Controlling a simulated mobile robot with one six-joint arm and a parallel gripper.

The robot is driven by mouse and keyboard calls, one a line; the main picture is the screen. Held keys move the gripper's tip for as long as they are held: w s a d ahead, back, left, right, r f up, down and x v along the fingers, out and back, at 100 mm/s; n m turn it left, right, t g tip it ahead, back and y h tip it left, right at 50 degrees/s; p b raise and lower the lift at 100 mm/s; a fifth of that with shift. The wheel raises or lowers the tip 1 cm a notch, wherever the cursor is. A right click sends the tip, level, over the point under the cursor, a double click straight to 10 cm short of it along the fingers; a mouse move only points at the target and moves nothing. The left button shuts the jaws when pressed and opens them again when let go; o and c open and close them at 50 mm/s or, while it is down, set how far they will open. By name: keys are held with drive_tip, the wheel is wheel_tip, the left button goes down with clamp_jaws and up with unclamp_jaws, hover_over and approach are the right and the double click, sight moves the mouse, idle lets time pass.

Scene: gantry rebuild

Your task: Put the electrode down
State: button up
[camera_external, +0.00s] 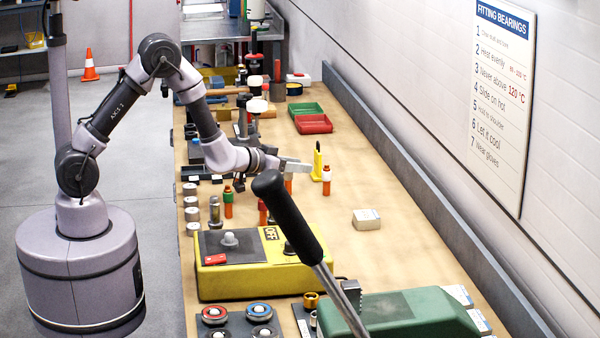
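My gripper (296,168) is at the end of my arm, low over the middle of the workbench (350,255). A small orange cylinder (288,185) shows directly under the fingers. I cannot tell whether they are closed on it or it stands behind them. No thing is clearly recognisable as the electrode. A yellow upright piece with a pointed top (317,160) is just right of the fingers. An orange bottle with a white band (326,181) stands right of that.
A yellow box with an OFF label (225,283) and a black-handled lever (288,218) fill the near bench. A green housing (430,312) is at the near right. A small white box (366,219) and red tray (313,124) stand on the right. Bench between them is bare.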

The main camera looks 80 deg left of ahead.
drive_tip(key=shift+r+p, duration=0.25)
drive_tip(key=shift+p, duration=0.05)
drive_tip(key=s+d+r+h, duration=0.1)
drive_tip(key=s+d+r, duration=0.1)
drive_tip(key=s+d, duration=0.1)
drive_tip(key=s+d+r+m+h+p, duration=0.1)
drive_tip(key=s+d+r, duration=0.1)
drive_tip(key=s+d, duration=0.1)
drive_tip(key=s+d+r+m, duration=0.1)
drive_tip(key=s+d+r, duration=0.1)
drive_tip(key=s+d, duration=0.1)
drive_tip(key=shift+s+d+r+h, duration=0.25)
drive_tip(key=shift+s+r+h, duration=0.15)
drive_tip(key=shift+s, duration=0.15)
drive_tip(key=s+d+r+m+g+h, duration=0.2)
drive_tip(key=s+d+r+m, duration=0.15)
drive_tip(key=s, duration=0.35)
drive_tip(key=s+d+r+m+g+h, duration=0.1)
drive_tip(key=s+d+r+m+g, duration=0.25)
drive_tip(key=s, duration=0.35)
drive_tip(key=s+a+g+y, duration=0.1)
drive_tip(key=s+a+g, duration=0.1)
drive_tip(key=s, duration=0.9)
drive_tip(key=shift+s+a+r+m+y, duration=0.15)
drive_tip(key=shift+a+r+m+y, duration=0.15)
drive_tip(key=shift+a, duration=0.15)
